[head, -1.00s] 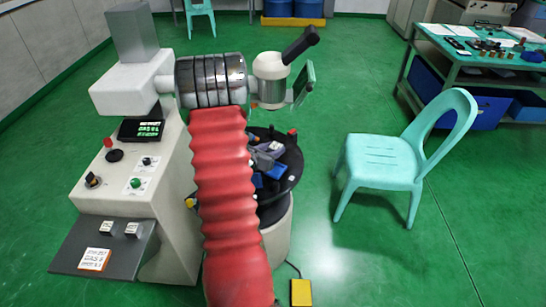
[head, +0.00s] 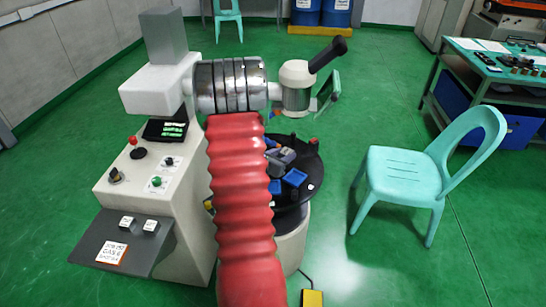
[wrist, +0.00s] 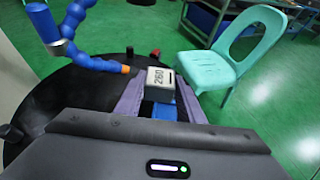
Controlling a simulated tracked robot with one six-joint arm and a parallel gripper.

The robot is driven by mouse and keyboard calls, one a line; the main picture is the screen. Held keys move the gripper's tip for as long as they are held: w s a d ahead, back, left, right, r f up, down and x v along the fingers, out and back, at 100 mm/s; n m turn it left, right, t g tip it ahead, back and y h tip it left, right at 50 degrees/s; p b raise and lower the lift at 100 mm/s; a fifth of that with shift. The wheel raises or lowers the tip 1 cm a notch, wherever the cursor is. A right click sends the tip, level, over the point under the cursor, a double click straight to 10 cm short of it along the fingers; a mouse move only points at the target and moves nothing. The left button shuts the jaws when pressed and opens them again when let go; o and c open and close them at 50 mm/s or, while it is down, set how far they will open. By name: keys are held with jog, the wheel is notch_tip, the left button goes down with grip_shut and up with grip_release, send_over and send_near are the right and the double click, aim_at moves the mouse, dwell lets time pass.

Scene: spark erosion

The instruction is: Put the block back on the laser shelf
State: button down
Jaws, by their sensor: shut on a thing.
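The block (wrist: 161,81) is a small pale grey cube with "260" on its top and a dark slot beside the digits. My gripper (wrist: 158,92) is shut on it, with a grey-purple finger on either side. In the head view my gripper (head: 283,157) is over the black round table, partly hidden behind my red arm; the block cannot be made out there. A grey sloping shelf (head: 90,240) juts from the front of the white machine at the left. Two small labelled blocks (head: 127,222) (head: 151,226) and a white label with an orange edge (head: 110,253) are on it.
A blue piece (wrist: 160,110) is below the block, on the black round table (wrist: 70,85). A blue jointed hose (wrist: 88,60) with an orange tip reaches close to the block's left. A turquoise chair (head: 405,165) stands right of the table. A yellow pedal (head: 312,298) is on the floor.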

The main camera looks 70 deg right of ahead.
jog(key=w+a+r+n+t, duration=0.2)
jog(key=w+a+n+t, duration=0.1)
jog(key=w+a, duration=0.7)
jog(key=w+a+r+n+t+y, duration=0.1)
jog(key=w+a+r+n+t, duration=0.2)
jog(key=w+a, duration=0.6)
jog(key=w+a+r+n+t, duration=0.1)
jog(key=w+a+n+t, duration=0.25)
jog(key=w+a, duration=0.65)
jog(key=w+a+r+n+t+y, duration=0.1)
jog(key=w+a+n+t+y, duration=0.1)
jog(key=a, duration=0.9)
jog(key=w+a+r+n+t+y, duration=0.2)
jog(key=w+a+n+y, duration=0.1)
jog(key=a, duration=0.8)
jog(key=w+a+r+n+t+y, duration=0.1)
jog(key=w+a+n+t+y, duration=0.1)
jog(key=a, duration=0.9)
jog(key=w+n+y, duration=0.1)
jog(key=w, duration=0.1)
jog(key=shift+w+a+r+t, duration=0.35)
jog(key=shift+s, duration=0.15)
